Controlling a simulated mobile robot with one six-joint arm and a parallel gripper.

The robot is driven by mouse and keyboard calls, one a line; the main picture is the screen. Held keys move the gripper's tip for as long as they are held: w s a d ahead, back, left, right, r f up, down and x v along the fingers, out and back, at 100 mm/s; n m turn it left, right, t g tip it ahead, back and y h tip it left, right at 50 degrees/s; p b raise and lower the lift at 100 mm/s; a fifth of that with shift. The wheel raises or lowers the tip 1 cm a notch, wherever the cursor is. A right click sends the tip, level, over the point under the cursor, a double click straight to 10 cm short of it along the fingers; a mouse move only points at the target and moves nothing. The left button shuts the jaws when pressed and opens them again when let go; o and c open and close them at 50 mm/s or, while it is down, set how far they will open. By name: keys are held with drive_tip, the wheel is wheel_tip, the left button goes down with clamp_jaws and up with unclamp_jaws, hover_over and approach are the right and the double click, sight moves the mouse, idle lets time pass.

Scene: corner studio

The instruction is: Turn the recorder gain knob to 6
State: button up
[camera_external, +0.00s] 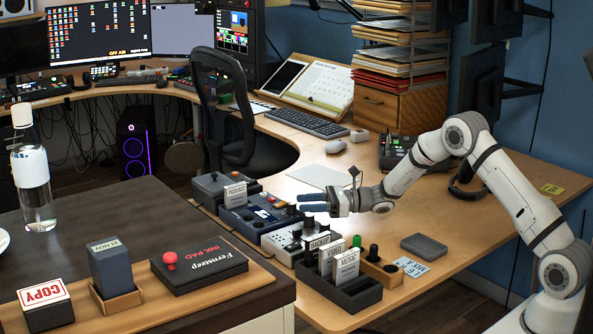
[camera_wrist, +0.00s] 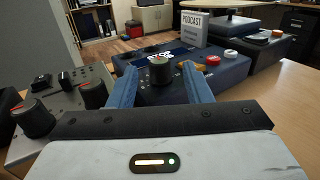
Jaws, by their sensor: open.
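A dark blue box (camera_wrist: 228,82) sits ahead in the wrist view, taken to be the recorder. A dark round knob (camera_wrist: 160,70) with a pale mark on top stands on it. My gripper (camera_wrist: 160,75) is open, with its blue fingers on either side of the knob; I cannot tell whether they touch it. In the external view my gripper (camera_external: 313,203) reaches left over the row of devices, beside the blue box (camera_external: 257,214). The knob's scale is too small to read.
A grey mixer-like box (camera_wrist: 62,105) with several knobs lies close to the left finger. A card reading PODCAST (camera_wrist: 194,28) stands behind the knob. A black rack of cards (camera_external: 340,290) stands in front of the arm. The desk (camera_external: 430,225) has free room.

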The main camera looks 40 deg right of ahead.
drive_tip(key=shift+v, duration=1.45)
drive_tip(key=s+r+n+g+h+p, duration=0.2)
drive_tip(key=s+r+n+g+p, duration=0.15)
drive_tip(key=s+r+n, duration=0.5)
drive_tip(key=s+r+n+g+h+p, duration=0.25)
drive_tip(key=s+r+g, duration=0.2)
drive_tip(key=s, duration=0.65)
drive_tip(key=s+d+r+n+h+p, duration=0.2)
drive_tip(key=s+d+n+h, duration=0.1)
drive_tip(key=s, duration=0.5)
drive_tip(key=s+d+r+n+t+h+p, duration=0.1)
drive_tip(key=s+d+r+n+h+p, duration=0.1)
drive_tip(key=s+d, duration=0.6)
drive_tip(key=s+d+r+n+h+p, duration=0.3)
drive_tip(key=s+d+r+n+h, duration=0.1)
drive_tip(key=s+d+n+h, duration=0.1)
drive_tip(key=s+n+h, duration=0.1)
drive_tip(key=s+n, duration=0.1)
drive_tip(key=s, duration=0.1)
drive_tip(key=shift+s+d+r+n, duration=0.2)
drive_tip(key=shift+s+d+n, duration=0.1)
drive_tip(key=shift+s+n, duration=0.1)
drive_tip(key=shift+w, duration=0.15)
